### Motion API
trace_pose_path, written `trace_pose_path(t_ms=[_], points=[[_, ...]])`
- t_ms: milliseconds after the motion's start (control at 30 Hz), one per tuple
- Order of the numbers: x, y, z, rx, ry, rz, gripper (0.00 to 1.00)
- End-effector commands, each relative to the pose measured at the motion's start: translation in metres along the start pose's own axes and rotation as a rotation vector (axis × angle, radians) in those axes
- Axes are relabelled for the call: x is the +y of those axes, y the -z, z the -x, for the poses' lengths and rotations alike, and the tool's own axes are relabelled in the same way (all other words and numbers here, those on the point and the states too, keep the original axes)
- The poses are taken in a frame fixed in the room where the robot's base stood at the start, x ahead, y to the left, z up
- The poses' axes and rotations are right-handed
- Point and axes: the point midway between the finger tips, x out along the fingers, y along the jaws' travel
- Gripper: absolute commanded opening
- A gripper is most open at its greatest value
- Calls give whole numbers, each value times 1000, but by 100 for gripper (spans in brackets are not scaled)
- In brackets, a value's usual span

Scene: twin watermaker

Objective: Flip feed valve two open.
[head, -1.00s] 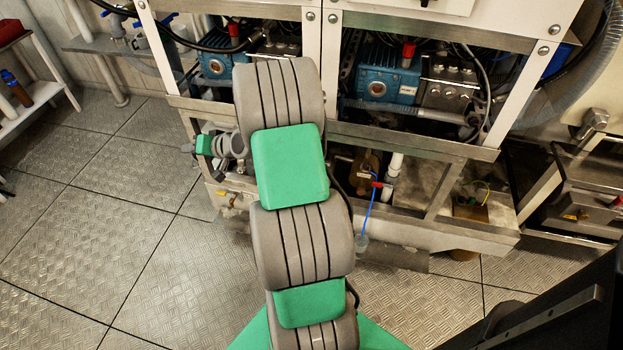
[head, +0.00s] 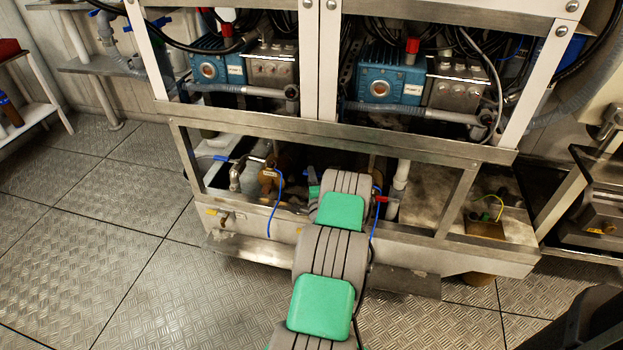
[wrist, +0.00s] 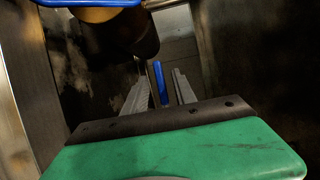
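My gripper (wrist: 160,95) shows in the wrist view with its two ribbed grey fingers apart. A narrow blue piece (wrist: 160,82) stands between the fingers, with gaps visible at its sides. It looks like a valve lever, but I cannot tell whether it is feed valve two's or a tube. In the head view my arm reaches low into the frame's lower bay and hides my gripper. A blue lever (head: 212,158) lies to the left of the arm there. A red handle (head: 382,198) sits just right of the arm. No valve label is readable.
A dark brownish cylinder (wrist: 118,30) stands close ahead of the fingers in the wrist view. The steel frame rail (head: 420,140) runs above the bay, below blue pumps (head: 378,85). Blue tubes (head: 276,205) hang near the arm. The floor (head: 110,240) at left is clear.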

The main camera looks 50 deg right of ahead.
Motion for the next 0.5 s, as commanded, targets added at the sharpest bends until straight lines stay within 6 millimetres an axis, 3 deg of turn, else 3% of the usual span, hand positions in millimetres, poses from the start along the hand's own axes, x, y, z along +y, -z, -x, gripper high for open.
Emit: trace_pose_path(t_ms=[267, 500], points=[[0, 0, -4, 0, 0, 0, 33], [0, 0, -4, 0, 0, 0, 13]])
